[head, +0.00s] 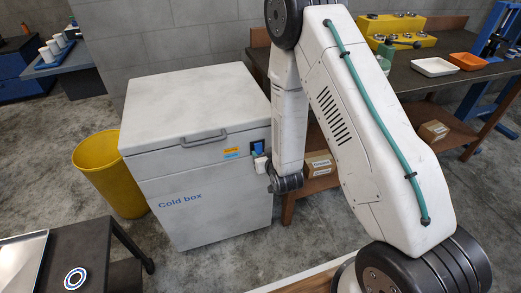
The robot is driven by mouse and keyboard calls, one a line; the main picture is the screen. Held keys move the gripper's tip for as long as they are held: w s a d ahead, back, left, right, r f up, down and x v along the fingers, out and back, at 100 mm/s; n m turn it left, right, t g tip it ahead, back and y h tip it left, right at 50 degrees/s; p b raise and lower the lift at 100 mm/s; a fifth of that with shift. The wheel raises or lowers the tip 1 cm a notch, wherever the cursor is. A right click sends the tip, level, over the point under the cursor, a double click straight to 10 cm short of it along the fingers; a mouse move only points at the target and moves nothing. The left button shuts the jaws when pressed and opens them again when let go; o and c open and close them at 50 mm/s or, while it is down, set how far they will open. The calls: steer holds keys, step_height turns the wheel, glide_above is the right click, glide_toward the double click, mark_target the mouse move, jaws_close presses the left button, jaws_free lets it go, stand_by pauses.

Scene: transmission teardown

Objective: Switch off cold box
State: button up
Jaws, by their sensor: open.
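The cold box (190,165) is a white chest with a closed lid, a grey handle at the front and "Cold box" in blue letters. A small dark-blue switch panel (257,146) sits high on the right of its front, beside an orange and a blue label. The end of my arm bends in toward this panel. The state of the switch is too small to read.
A yellow bin (108,175) stands left of the box. A dark cart (75,255) is at the lower left. A workbench (425,80) with a white tray (435,67) and an orange tray (468,61) runs along the right, with cardboard boxes on its lower shelf.

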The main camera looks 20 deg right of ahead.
mark_target(259, 148)
steer(key=shift+x, duration=2.35)
steer(key=c, duration=1)
steer(key=shift+s+f+t, duration=0.15)
steer(key=shift+f+t, duration=0.2)
steer(key=shift+t, duration=0.15)
steer(key=shift+s+f+t, duration=0.1)
steer(key=shift+f+t, duration=0.15)
steer(key=shift+t, duration=1.35)
steer(key=o, duration=1)
